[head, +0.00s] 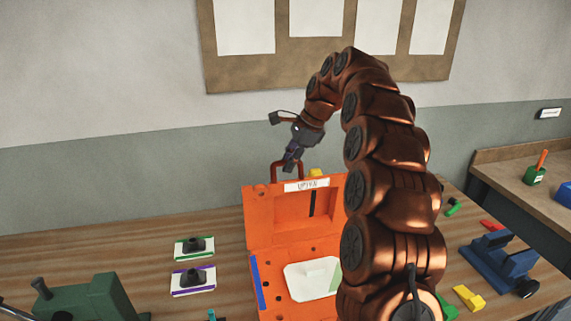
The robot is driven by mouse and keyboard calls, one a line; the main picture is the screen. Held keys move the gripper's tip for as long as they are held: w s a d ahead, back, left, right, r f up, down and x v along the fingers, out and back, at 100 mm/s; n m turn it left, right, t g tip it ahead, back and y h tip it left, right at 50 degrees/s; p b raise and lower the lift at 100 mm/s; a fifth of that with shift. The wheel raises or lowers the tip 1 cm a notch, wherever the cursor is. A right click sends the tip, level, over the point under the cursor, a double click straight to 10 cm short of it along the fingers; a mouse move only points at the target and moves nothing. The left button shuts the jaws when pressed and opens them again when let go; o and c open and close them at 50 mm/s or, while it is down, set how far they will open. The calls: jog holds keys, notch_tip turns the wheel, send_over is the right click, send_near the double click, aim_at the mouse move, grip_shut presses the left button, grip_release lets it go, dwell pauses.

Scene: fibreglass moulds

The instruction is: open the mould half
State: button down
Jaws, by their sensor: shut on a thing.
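The orange mould stands on the wooden bench with its upper half (262,220) raised, roughly upright, and a white label on its rim. The lower half (278,272) lies flat, with several dark holes and a blue strip along its left edge. A pale plate (311,282) lies in it. A reddish-brown handle (302,170) rises from the upper half's top edge. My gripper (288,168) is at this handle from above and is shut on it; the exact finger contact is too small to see. My arm hides the mould's right side.
Two small trays with dark knobs, one green-edged (194,254) and one purple-edged (190,281), lie left of the mould. A green machine (95,298) stands front left. A blue clamp (500,264) and yellow block (468,298) are right. The bench's far left is clear.

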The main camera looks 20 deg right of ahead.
jog(key=shift+w+d+r+p, duration=0.15)
jog(key=shift+w+p, duration=0.15)
jog(key=shift+w, duration=0.7)
jog(key=c, duration=1.1)
grip_release()
jog(key=shift+c, duration=0.2)
jog(key=s+d+r, duration=0.4)
jog(key=s+d, duration=0.2)
jog(key=d, duration=0.6)
jog(key=shift+s+d+r, duration=0.2)
jog(key=shift+d, duration=0.1)
